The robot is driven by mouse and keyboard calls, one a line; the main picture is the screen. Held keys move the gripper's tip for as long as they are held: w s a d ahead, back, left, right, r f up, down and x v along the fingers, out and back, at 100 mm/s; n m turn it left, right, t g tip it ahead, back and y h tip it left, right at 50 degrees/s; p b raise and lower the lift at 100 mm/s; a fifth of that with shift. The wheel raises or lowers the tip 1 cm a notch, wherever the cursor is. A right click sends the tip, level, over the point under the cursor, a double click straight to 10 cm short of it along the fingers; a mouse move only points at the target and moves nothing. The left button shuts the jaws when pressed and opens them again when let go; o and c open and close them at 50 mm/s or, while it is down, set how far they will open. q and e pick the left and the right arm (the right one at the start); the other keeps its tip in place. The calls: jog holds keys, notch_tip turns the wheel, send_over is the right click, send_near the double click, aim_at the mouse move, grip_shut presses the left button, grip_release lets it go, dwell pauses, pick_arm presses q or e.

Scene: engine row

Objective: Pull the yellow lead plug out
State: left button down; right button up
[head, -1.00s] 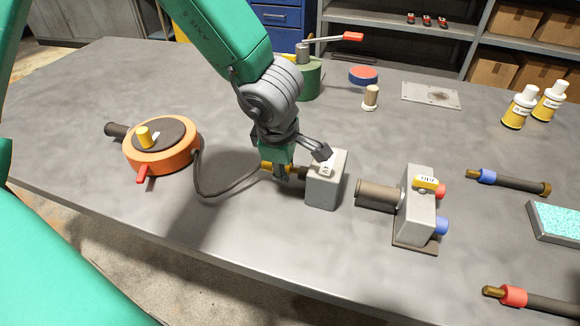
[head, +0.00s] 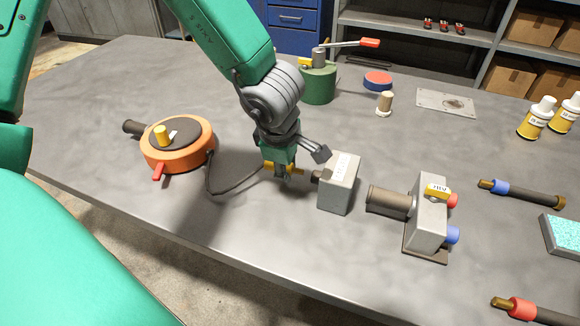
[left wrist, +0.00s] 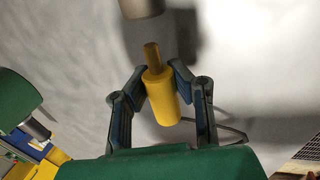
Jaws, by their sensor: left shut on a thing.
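The yellow lead plug (left wrist: 162,98) is between the fingers of my left gripper (left wrist: 158,78), which is shut on it. Its bare brass pin points away from the gripper in the left wrist view. In the head view my left gripper (head: 283,170) holds the plug just above the bench, left of the grey socket box (head: 340,185). The pin tip is apart from the dark socket (head: 316,176), with a small gap. The dark lead runs from the plug to the orange round unit (head: 177,150). My right gripper is not in view.
A grey block with a dark cylinder (head: 388,202) stands right of the socket box. A green unit with a red-handled lever (head: 320,82) stands behind. Blue-ended (head: 520,192) and red-ended (head: 525,308) leads lie at right. The bench front (head: 250,230) is clear.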

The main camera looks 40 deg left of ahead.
pick_arm(q)
jog(key=shift+a, duration=0.1)
dwell(0.3)
jog(key=shift+s+a+p, duration=0.25)
jog(key=shift+a+p, duration=0.15)
jog(key=shift+a, duration=0.5)
notch_tip(320, 180, up, 7)
jog(key=p, duration=0.8)
jog(key=shift+r, duration=0.1)
jog(key=a, duration=0.1)
jog(key=a+p, duration=0.1)
jog(key=a, duration=0.1)
jog(key=shift+s, duration=0.35)
jog(key=shift+f, duration=0.25)
